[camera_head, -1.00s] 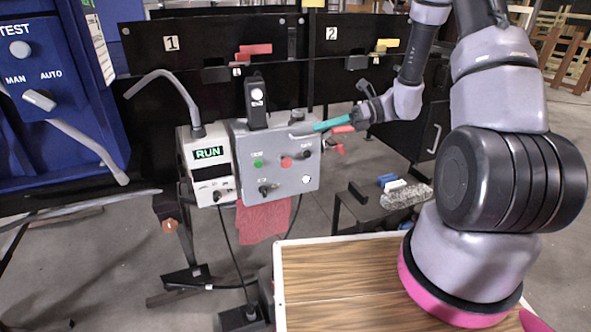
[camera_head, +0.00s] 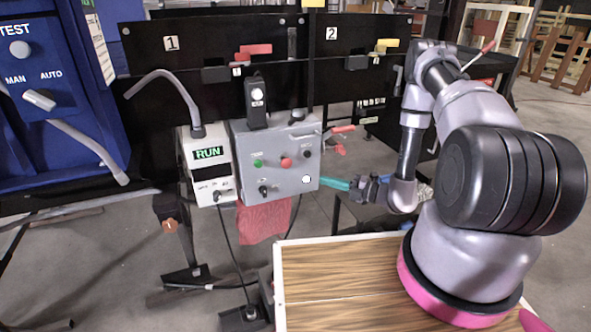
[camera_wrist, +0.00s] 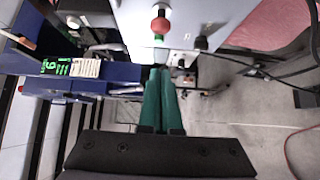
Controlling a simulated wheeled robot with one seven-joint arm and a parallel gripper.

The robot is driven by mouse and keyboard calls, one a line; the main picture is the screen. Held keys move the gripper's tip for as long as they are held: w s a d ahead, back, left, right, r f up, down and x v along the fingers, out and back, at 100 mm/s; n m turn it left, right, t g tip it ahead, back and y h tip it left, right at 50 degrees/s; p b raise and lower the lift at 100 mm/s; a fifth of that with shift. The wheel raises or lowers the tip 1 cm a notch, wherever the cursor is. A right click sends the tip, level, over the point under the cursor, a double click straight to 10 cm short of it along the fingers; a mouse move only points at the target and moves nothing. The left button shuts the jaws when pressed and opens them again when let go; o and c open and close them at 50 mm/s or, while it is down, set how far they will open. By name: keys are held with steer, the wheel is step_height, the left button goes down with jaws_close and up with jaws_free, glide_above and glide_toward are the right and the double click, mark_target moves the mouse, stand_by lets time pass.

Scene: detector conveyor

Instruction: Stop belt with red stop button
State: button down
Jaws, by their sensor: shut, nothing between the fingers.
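The red stop button (camera_head: 286,162) is on the front of the grey control box (camera_head: 308,183), with a green button (camera_head: 258,163) to its left. In the wrist view, a red button (camera_wrist: 160,24) shows at the top, beyond my fingertips. My gripper (camera_head: 328,184) has teal fingers and points left at the box's lower right corner. The fingers are closed together and empty, also in the wrist view (camera_wrist: 160,72). They look apart from the red button; whether they touch the box edge I cannot tell.
A display unit reading RUN (camera_head: 209,153) stands left of the box. A red cloth (camera_head: 264,220) hangs below it. Black panels numbered 1 and 2 stand behind. A wood-topped surface (camera_head: 345,285) lies in front, below my arm.

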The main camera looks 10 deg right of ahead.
steer(key=shift+a, duration=0.1)
glide_toward(285, 166)
steer(key=s+a, duration=0.1)
steer(key=a, duration=0.3)
steer(key=shift+w+a+r, duration=0.1)
steer(key=shift+w+a, duration=0.2)
steer(key=shift+w, duration=0.65)
steer(key=shift+w+a, duration=0.3)
steer(key=shift+w, duration=0.7)
steer(key=shift+w, duration=0.1)
